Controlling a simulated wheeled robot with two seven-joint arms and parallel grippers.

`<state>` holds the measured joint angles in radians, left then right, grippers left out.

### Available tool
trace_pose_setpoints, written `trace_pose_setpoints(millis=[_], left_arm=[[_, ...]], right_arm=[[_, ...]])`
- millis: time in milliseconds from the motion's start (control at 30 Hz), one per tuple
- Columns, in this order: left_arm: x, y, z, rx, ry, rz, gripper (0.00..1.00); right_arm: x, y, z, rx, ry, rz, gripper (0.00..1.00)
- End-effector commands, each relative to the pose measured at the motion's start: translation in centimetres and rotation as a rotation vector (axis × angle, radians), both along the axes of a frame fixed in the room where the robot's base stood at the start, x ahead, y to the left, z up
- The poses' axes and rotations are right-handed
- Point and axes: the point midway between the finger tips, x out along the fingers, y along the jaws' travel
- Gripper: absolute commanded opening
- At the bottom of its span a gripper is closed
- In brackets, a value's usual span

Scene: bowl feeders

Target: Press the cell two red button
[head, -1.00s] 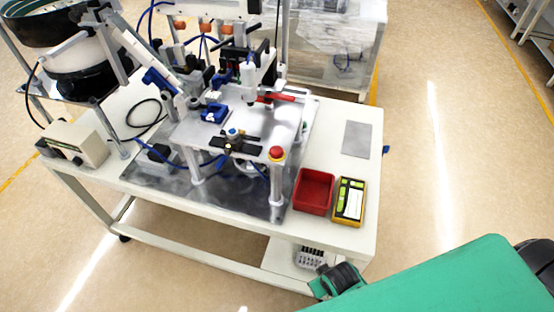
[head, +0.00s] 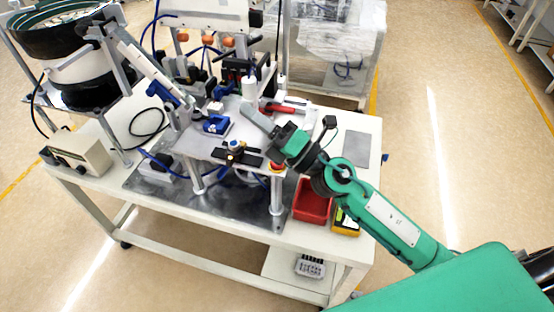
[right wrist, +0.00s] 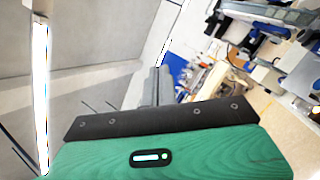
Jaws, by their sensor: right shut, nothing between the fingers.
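The red push button (head: 277,166) sits on a yellow collar atop a post at the front right corner of the raised metal plate (head: 205,148). My right arm hides most of it, leaving only a small red and yellow part visible. My right gripper (head: 247,109) is shut and empty. Its fingers extend over the plate, past the button toward the back left, apart from the button in the picture. In the right wrist view the closed grey fingers (right wrist: 157,87) show, but I cannot make out the button there. My left gripper is not in view.
A red bin (head: 312,201) and a yellow-edged device (head: 346,222) stand at the table's right front, partly behind my arm. Clamps, a blue block (head: 216,124) and a red-handled part (head: 280,108) crowd the plate. A bowl feeder (head: 75,60) stands at the left.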

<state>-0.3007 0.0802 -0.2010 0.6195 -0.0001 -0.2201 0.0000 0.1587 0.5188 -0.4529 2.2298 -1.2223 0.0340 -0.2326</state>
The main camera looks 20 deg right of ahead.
Motion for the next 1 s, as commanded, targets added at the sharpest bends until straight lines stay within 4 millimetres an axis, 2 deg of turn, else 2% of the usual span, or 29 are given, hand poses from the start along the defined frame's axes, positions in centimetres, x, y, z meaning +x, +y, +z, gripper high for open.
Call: trace_pose_setpoints(millis=[33, 100, 233, 367, 533, 600, 733, 1000], left_arm=[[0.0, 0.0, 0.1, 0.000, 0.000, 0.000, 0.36], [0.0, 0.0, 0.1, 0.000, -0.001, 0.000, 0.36], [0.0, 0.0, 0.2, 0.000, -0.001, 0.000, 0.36], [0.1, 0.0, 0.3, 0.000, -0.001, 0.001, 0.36], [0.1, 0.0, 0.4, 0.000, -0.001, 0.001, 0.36], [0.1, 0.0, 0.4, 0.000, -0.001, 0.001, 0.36], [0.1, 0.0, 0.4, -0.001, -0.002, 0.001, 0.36], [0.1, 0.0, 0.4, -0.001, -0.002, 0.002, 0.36]], right_arm=[[-0.6, 1.5, 0.6, -0.146, -0.105, 0.047, 0.00], [-1.6, 3.4, 0.2, -0.367, -0.244, 0.109, 0.00], [-1.9, 4.8, -2.5, -0.797, -0.455, 0.190, 0.00], [-0.3, 2.9, -5.8, -1.236, -0.592, 0.229, 0.00], [2.8, -2.4, -8.1, -1.697, -0.646, 0.226, 0.00], [3.8, -4.4, -8.4, -1.825, -0.640, 0.218, 0.00], [4.8, -6.7, -8.4, -1.965, -0.625, 0.204, 0.00], [5.1, -7.3, -8.4, -2.001, -0.617, 0.201, 0.00]])
